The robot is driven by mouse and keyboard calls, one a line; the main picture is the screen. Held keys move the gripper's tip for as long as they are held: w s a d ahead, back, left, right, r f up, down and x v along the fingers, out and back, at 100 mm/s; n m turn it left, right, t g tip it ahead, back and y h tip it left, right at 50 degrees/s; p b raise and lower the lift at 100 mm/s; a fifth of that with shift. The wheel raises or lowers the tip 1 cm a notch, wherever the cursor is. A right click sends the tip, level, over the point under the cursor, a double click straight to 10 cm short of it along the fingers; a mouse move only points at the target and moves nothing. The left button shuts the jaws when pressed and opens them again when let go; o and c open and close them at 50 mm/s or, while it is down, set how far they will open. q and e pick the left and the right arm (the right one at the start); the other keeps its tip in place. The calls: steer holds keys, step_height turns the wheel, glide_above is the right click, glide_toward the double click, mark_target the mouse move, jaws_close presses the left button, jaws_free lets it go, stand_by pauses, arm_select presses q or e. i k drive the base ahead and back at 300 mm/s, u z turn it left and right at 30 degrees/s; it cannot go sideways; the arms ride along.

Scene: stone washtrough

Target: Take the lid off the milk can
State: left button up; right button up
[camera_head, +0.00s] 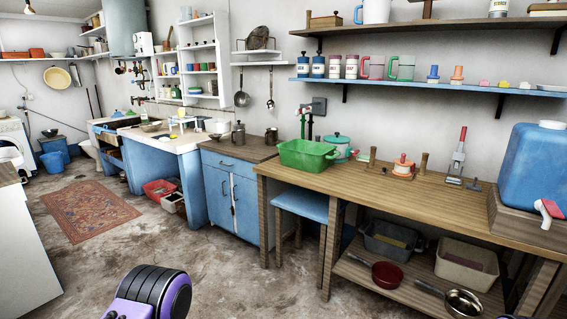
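A small grey metal can (238,135) stands upright on the dark top of the blue cabinet, in the middle of the head view. It looks like the milk can; its top appears covered, but the lid is too small to make out clearly. A second, shorter dark metal vessel (271,137) stands to its right on the same cabinet top. Neither of my grippers is in view. A black and purple part at the bottom left looks like part of my own arm, well short of the cabinet.
The blue cabinet (232,201) stands between the stone washtrough (185,143) and a wooden workbench (440,209). A green basin (308,156) sits on the bench's left end. A blue stool (301,205) is partly under the bench. The floor before the cabinet is clear.

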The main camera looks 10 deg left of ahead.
mark_target(239, 133)
steer(key=u, duration=0.75)
steer(key=i, duration=1.3)
steer(key=u, duration=0.95)
steer(key=i, duration=3.5)
steer(key=z, duration=1.45)
steer(key=i, duration=1)
steer(key=z, duration=0.85)
